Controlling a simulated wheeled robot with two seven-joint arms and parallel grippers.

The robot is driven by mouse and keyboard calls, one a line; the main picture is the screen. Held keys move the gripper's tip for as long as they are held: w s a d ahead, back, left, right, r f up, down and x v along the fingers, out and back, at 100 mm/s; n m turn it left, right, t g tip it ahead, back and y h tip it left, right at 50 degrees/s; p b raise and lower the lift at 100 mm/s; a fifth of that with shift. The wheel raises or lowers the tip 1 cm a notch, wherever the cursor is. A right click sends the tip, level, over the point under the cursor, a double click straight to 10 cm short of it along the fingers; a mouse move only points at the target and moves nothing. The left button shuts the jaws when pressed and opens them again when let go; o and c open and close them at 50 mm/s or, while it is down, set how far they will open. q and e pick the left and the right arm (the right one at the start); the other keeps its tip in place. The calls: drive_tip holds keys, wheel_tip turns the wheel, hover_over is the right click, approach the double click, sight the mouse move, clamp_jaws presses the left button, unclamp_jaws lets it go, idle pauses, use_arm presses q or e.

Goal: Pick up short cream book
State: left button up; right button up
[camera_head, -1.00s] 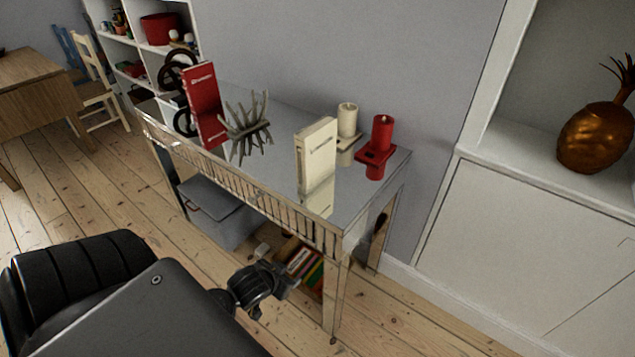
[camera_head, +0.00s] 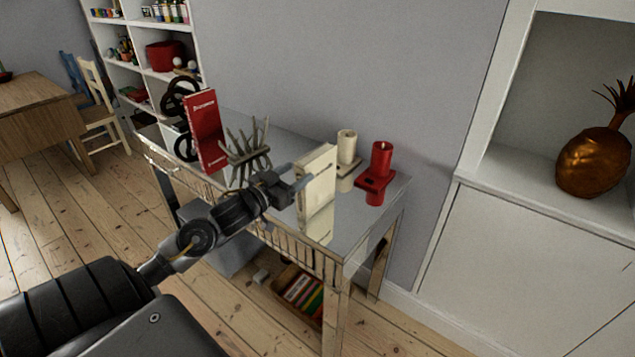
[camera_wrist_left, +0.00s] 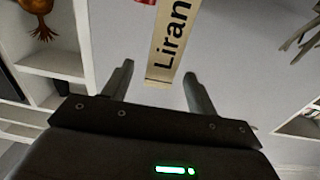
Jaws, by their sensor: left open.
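The short cream book (camera_head: 319,184) stands upright on the mirrored console table (camera_head: 357,214), in front of the cream candle. My left gripper (camera_head: 299,188) is at the book's left side in the head view, with its fingers pointing at the book. In the left wrist view the book's lettered spine (camera_wrist_left: 167,45) rises between and beyond the two open fingers (camera_wrist_left: 158,85). The fingers are apart and hold nothing. I cannot tell whether a finger touches the book. My right gripper is not in view.
A red book (camera_head: 206,130) and a spiky twig ornament (camera_head: 247,152) stand left of the gripper. A cream candle (camera_head: 346,146) and a red candle (camera_head: 380,160) stand behind and right. A white shelf with a copper pineapple (camera_head: 594,162) is far right.

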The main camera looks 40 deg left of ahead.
sight(311, 163)
use_arm(q)
drive_tip(key=shift+w+f+p, duration=0.1)
drive_tip(key=shift+w+p, duration=0.4)
drive_tip(key=shift+w, duration=2.95)
clamp_jaws()
